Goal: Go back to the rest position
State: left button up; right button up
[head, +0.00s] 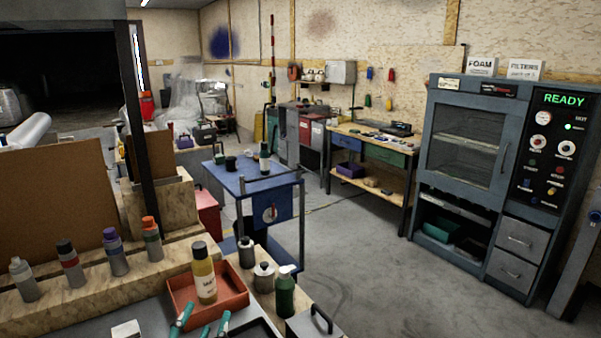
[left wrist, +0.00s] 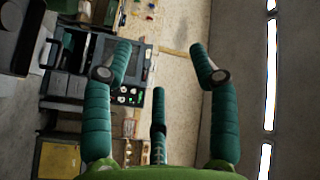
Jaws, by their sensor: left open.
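My left gripper (head: 202,322) shows at the bottom edge of the head view, with only its teal fingertips in sight. It is beside an orange-red tray (head: 237,301) that holds a yellow bottle (head: 204,280). In the left wrist view my left gripper (left wrist: 163,62) has its teal padded fingers spread wide apart, with nothing between them. My right gripper is in neither view.
A bench with several bottles, including a green one (head: 285,292), lies close in front. A blue cart (head: 228,180) stands beyond it. A grey cabinet (head: 463,136) reading READY stands at the right. The floor (head: 370,260) between is clear.

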pick_arm(q)
jog(key=s+a+f+n+g+y, duration=0.1)
jog(key=s+a+f+n+g, duration=0.2)
jog(key=f, duration=0.5)
jog(key=s+a+f+n+g+y, duration=0.1)
jog(key=s+f+n+g, duration=0.2)
jog(key=s+f+g, duration=0.4)
jog(key=s+f+n+g, duration=0.2)
jog(key=s+f+g, duration=0.3)
jog(key=s+f, duration=0.6)
jog(key=s+f+g, duration=0.1)
jog(key=s+f, duration=0.1)
jog(key=f, duration=0.9)
jog(key=s+f+g, duration=0.1)
jog(key=s+f, duration=0.2)
jog(key=f, duration=0.9)
jog(key=s+a+f, duration=0.2)
jog(key=s+f, duration=1)
jog(key=s, duration=0.2)
jog(key=shift+s+f+m+g+h, duration=0.25)
jog(key=shift+m+g+h, duration=0.05)
jog(key=shift+m+g, duration=0.1)
